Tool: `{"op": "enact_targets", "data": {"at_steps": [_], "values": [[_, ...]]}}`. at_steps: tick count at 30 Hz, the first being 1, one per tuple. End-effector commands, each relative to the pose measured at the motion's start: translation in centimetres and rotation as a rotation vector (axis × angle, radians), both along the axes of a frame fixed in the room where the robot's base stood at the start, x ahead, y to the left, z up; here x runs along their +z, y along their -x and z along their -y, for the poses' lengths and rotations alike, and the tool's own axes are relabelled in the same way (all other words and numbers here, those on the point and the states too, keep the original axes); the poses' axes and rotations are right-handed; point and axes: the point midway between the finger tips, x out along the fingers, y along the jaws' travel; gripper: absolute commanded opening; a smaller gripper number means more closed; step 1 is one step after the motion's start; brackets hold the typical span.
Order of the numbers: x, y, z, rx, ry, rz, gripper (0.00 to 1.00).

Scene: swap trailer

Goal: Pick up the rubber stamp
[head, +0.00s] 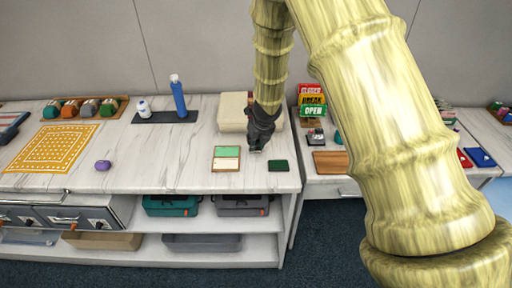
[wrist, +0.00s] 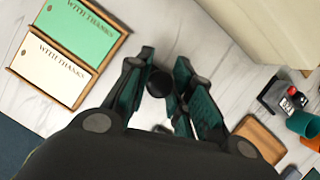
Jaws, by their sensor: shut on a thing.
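My gripper (head: 257,148) reaches down over the white counter, between the card tray and the dark green pad. In the wrist view its teal-lined fingers (wrist: 168,88) are closed around a dark round knob, which looks like the handle top of the rubber stamp (wrist: 159,82). The rest of the stamp is hidden below the knob and by the fingers. In the head view the stamp cannot be made out clearly at the dark gripper. I cannot tell whether it touches the counter.
A wooden tray (head: 226,170) with green and cream cards lies left of my gripper, and a dark green pad (head: 278,165) lies to its right. A cream box (head: 232,112) stands behind. A purple object (head: 103,165) lies farther left, with bare counter between.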

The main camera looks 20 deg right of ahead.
Motion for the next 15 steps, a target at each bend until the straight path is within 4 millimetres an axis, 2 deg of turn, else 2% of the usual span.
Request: {"op": "enact_targets", "data": {"at_steps": [7, 15], "values": [[0.3, 0.0, 0.0, 0.000, -0.001, 0.000, 0.00], [2.3, 0.0, -0.1, 0.003, -0.001, 0.000, 0.00]]}}
